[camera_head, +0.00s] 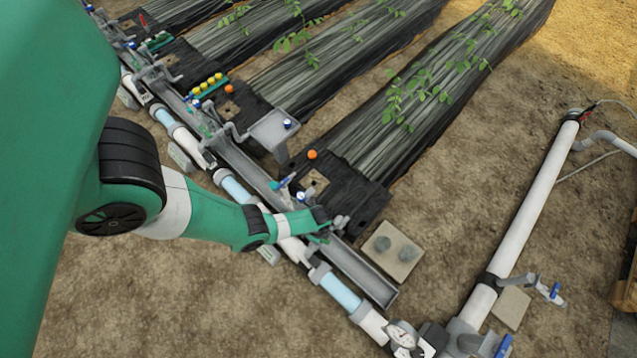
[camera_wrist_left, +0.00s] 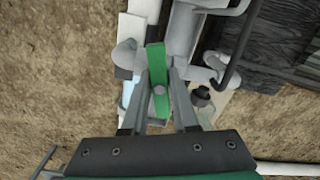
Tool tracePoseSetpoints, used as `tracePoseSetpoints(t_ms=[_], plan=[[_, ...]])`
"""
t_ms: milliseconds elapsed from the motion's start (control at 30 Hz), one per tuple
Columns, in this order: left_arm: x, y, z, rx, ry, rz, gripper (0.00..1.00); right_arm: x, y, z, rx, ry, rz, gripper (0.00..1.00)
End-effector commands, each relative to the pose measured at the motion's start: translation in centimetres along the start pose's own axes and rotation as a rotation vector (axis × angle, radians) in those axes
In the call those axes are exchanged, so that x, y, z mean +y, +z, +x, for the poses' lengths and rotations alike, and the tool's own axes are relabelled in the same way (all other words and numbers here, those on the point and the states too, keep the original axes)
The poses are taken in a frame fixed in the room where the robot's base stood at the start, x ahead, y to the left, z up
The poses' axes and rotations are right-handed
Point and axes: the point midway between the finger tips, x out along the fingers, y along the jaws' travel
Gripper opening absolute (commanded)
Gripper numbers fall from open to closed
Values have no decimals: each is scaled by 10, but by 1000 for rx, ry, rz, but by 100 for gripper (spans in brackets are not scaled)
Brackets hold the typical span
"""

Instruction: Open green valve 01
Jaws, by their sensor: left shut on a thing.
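A green valve handle (camera_wrist_left: 156,62) stands between my left gripper's fingers in the left wrist view. It is a flat green lever with a grey round bolt on it, running up and down in the picture, on a grey valve body (camera_wrist_left: 183,32). My left gripper (camera_wrist_left: 158,92) is shut on this handle. In the head view my left gripper (camera_head: 324,228) reaches down to the pipe row from the left, and the gripper largely hides the handle there. I cannot read any number on this valve. My right gripper is in neither view.
A long grey channel (camera_head: 362,270) and a white pipe with clear sections (camera_head: 340,292) run diagonally under my gripper. A pressure gauge (camera_head: 402,334) sits near the bottom. Blue-handled valves (camera_head: 555,291) are at right. Planted beds (camera_head: 410,110) lie behind; bare soil (camera_head: 180,310) is in front.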

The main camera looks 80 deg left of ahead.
Motion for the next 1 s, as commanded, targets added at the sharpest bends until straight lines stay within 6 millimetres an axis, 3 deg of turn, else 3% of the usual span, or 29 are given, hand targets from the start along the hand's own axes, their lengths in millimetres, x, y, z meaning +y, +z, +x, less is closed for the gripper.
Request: tracePoseSetpoints(t_ms=[600, 867, 900, 1000], plan=[[0, 0, 0, 0, 0, -1288, 0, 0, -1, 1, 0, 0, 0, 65], [0, 0, 0, 0, 0, -1383, 0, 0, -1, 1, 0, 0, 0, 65], [0, 0, 0, 0, 0, -1383, 31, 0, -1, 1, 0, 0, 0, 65], [0, 0, 0, 0, 0, -1382, 49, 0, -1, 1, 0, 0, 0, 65]])
